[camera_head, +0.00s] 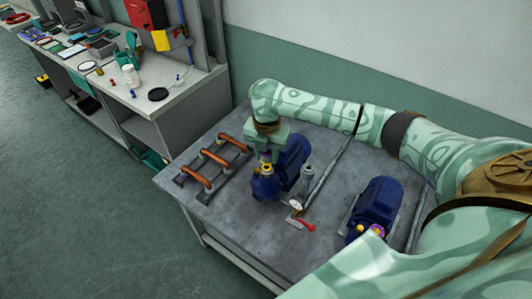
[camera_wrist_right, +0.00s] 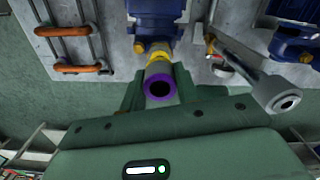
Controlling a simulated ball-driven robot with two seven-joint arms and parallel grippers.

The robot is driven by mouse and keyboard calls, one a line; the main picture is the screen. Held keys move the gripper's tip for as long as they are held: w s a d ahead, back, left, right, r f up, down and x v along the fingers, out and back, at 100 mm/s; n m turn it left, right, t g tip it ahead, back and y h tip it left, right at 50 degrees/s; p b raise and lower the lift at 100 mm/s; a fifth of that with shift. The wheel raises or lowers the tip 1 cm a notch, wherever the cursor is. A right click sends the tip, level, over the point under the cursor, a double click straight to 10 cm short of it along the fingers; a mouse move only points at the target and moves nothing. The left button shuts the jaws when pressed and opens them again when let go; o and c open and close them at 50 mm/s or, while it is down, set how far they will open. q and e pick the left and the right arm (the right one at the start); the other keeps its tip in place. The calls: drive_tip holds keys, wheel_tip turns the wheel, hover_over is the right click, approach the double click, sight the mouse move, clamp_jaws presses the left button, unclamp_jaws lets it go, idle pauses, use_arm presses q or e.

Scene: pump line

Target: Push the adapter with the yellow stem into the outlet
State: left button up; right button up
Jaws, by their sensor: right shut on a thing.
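In the right wrist view the adapter shows a dark-centred purple ring (camera_wrist_right: 160,88) between the fingers and a yellow stem (camera_wrist_right: 158,59) pointing at the blue pump (camera_wrist_right: 156,18). The stem's end meets or overlaps the pump's outlet (camera_wrist_right: 159,44) in the picture. I cannot tell how deep it sits. In the head view the gripper hides most of the adapter. My left gripper is not in view.
Copper-coloured pipes on a rack (camera_head: 210,162) lie left of the pump. A grey pipe with a gauge (camera_head: 297,204) and a red-handled valve (camera_head: 305,225) are to its right. A second blue pump (camera_head: 377,203) stands further right. The bench's front left is clear.

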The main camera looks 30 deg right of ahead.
drive_tip(key=shift+f, duration=0.75)
drive_tip(key=shift+p, duration=0.4)
drive_tip(key=shift+p, duration=0.4)
drive_tip(key=shift+f, duration=0.65)
idle(1.0)
drive_tip(key=o, duration=1.1)
